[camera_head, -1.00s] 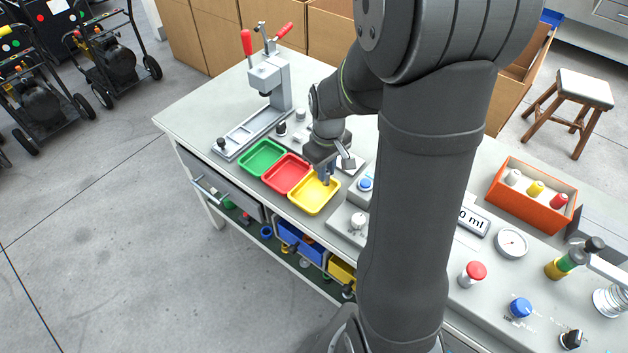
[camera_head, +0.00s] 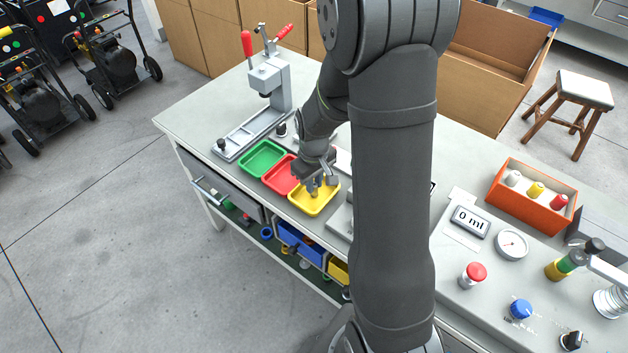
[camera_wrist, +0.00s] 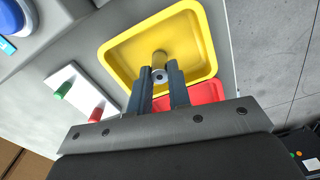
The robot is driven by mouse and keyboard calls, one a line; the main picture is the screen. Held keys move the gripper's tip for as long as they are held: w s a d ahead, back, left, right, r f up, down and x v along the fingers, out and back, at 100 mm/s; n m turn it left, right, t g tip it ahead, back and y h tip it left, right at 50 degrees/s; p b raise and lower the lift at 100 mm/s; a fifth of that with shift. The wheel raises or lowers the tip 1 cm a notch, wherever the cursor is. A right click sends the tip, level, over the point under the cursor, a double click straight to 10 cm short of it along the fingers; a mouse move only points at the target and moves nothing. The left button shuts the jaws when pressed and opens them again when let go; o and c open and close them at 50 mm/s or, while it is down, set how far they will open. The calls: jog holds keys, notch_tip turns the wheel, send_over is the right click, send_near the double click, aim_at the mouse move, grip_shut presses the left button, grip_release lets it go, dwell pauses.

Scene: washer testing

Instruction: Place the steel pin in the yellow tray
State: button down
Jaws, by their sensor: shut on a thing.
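The yellow tray (camera_head: 333,199) lies on the bench at the right end of a row of trays. It also shows in the wrist view (camera_wrist: 205,35). My gripper (camera_head: 313,192) is over the yellow tray, its fingers pointing down. In the wrist view my gripper (camera_wrist: 168,80) is shut on the steel pin (camera_wrist: 160,60), whose round end with a dark hole shows between the fingertips. The pin appears within the tray's outline. I cannot tell whether it touches the tray floor.
The red tray (camera_head: 277,180) and green tray (camera_head: 262,158) stand beside the yellow one. A lever press (camera_head: 270,85) stands behind them. A white plate with a green peg (camera_wrist: 63,90) and a red peg (camera_wrist: 97,113) is close by. The bench's front edge runs along the trays.

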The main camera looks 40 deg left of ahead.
jog(key=c, duration=1.3)
grip_release()
jog(key=shift+c, duration=0.2)
notch_tip(320, 180, up, 12)
jog(key=shift+r, duration=0.2)
jog(key=shift+f, duration=0.1)
notch_tip(320, 180, down, 12)
jog(key=shift+d+f, duration=0.1)
notch_tip(320, 180, up, 2)
jog(key=shift+r, duration=0.8)
